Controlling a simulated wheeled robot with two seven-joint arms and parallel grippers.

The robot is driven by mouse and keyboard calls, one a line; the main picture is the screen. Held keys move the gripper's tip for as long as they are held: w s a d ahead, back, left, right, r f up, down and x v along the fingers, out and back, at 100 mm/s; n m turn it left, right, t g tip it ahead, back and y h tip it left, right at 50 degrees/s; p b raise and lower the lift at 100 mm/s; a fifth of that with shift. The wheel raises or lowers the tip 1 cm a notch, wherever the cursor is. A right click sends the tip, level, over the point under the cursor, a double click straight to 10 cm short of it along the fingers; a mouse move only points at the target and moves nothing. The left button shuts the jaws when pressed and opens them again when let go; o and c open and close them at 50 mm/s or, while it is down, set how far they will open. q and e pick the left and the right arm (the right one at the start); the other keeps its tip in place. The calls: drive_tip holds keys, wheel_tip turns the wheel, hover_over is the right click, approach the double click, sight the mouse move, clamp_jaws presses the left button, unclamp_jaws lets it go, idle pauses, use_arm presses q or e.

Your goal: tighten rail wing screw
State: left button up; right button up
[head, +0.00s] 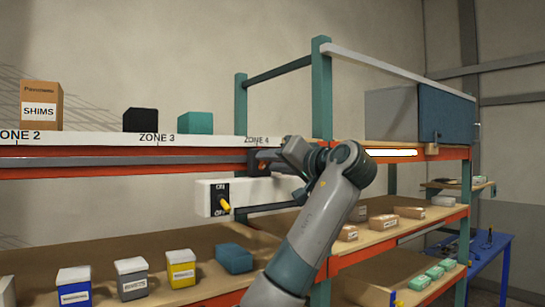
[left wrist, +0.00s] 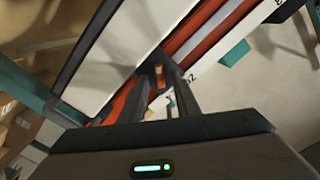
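A dark clamp bracket (head: 256,158) sits on the grey rail (head: 130,161) under the shelf edge at ZONE 4. A small orange-brown piece, perhaps the wing screw, shows at the bracket in the left wrist view (left wrist: 158,82); its wings cannot be made out. My left gripper (left wrist: 158,90) reaches the bracket from the right in the head view. Its two dark fingers stand apart, one on each side of the small piece; contact cannot be told. A white console box (head: 262,190) with a yellow switch lever (head: 224,204) is just below. My right gripper is not in view.
The orange shelf beam (head: 80,172) runs behind the rail. A teal post (head: 321,90) stands near my left wrist. Several bins, such as a yellow one (head: 181,271), stand on the lower shelf. A blue table (head: 485,250) is at the far right.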

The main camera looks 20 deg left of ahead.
use_arm(q)
clamp_jaws()
idle(0.4)
drive_tip(key=shift+f+m+b, duration=0.15)
drive_tip(key=shift+m+b, duration=0.65)
drive_tip(key=shift+b, duration=0.05)
drive_tip(key=m+b, duration=0.2)
drive_tip(key=m, duration=0.1)
drive_tip(key=shift+f, duration=0.1)
drive_tip(key=shift+w+m+b, duration=0.15)
drive_tip(key=shift+m+b, duration=1.8)
drive_tip(key=shift+m, duration=0.95)
